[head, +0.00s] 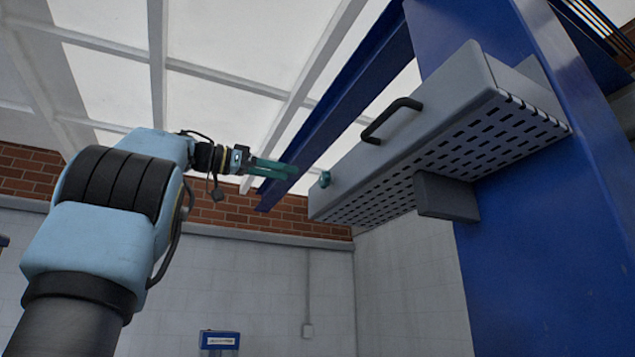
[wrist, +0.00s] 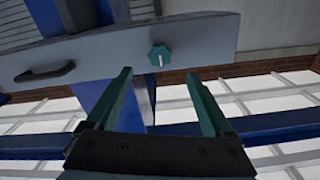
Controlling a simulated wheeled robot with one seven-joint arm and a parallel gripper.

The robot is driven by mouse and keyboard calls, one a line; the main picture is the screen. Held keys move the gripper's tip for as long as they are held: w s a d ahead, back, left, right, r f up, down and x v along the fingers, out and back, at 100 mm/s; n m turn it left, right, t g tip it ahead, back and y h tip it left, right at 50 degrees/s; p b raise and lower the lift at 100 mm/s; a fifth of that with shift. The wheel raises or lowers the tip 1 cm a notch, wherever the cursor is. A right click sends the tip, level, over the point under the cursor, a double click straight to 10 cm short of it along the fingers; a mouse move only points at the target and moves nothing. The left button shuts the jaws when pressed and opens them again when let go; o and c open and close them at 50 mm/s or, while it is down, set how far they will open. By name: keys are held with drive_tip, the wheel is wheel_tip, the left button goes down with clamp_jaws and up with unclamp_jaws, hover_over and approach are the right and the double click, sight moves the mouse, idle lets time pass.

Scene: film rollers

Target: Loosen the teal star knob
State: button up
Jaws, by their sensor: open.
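The teal star knob (head: 325,179) sits at the left end of a grey slotted box mounted high on a blue frame. In the wrist view the knob (wrist: 160,55) shows face-on, with a pale mark on it, above and between the fingertips. My gripper (head: 292,172) has long teal fingers and is a short way left of the knob in the head view. In the wrist view my gripper (wrist: 160,75) is open and empty, its fingers apart from the knob.
The grey box (head: 410,155) carries a black handle (head: 392,119) on its front, and a dark grey block (head: 447,197) hangs beneath it. A blue beam (head: 345,90) passes behind the gripper. A blue upright (head: 535,230) stands at the right. The space below the gripper looks clear.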

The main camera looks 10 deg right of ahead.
sight(322, 181)
drive_tip(key=d, duration=0.2)
drive_tip(key=w+d+p, duration=0.1)
drive_tip(key=d, duration=0.2)
drive_tip(key=d+p, duration=0.1)
drive_tip(key=d, duration=0.2)
drive_tip(key=shift+w+d+r, duration=0.1)
drive_tip(key=shift+w+d, duration=0.15)
drive_tip(key=shift+w, duration=0.05)
drive_tip(key=shift+w+d+p, duration=0.15)
drive_tip(key=shift+d+p, duration=0.2)
drive_tip(key=shift+d, duration=0.15)
clamp_jaws()
